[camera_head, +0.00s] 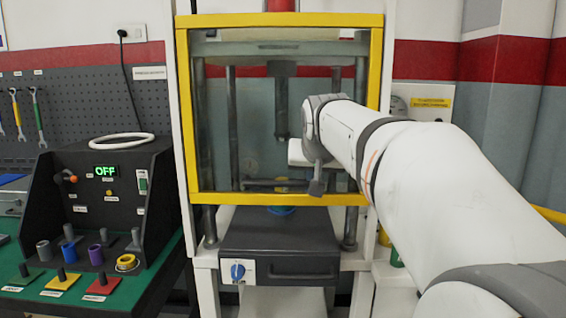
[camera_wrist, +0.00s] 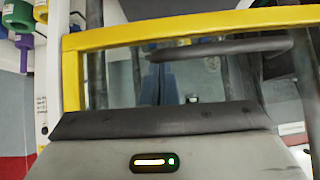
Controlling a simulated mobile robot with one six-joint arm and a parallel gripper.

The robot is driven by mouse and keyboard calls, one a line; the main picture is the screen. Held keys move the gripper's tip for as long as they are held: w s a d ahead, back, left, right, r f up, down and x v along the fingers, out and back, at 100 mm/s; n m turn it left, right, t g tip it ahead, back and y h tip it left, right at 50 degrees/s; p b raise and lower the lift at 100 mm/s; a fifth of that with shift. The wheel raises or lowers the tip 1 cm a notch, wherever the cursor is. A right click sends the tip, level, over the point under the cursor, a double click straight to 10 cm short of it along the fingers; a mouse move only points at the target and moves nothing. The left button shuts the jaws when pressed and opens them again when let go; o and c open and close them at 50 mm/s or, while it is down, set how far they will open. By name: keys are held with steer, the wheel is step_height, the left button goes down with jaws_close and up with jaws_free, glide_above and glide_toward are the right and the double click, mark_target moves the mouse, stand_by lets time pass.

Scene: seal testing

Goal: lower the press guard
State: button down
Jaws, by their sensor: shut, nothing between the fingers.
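The press guard is a clear panel in a yellow frame (camera_head: 280,199), upright on the front of the press. Its lower bar sits a little above the dark press base, leaving a gap. A dark horizontal bar (camera_head: 262,184) runs along the lower part of the panel; a similar bar shows in the wrist view (camera_wrist: 220,48). My gripper (camera_head: 316,186) is in front of the guard's lower right part, shut and empty, overlapping that bar's line; contact cannot be told. The yellow frame (camera_wrist: 190,27) crosses the top of the wrist view, where my fingertips are not clear.
Behind the panel hangs the dark ram (camera_head: 281,105). Under the guard is a blue ring (camera_head: 281,211) above the dark base (camera_head: 280,245) with a blue knob (camera_head: 237,271). A control console (camera_head: 105,200) reading OFF stands at left on a green bench.

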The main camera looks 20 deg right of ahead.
step_height(320, 180, down, 11)
steer(key=b, duration=0.6)
steer(key=shift+s+f, duration=0.1)
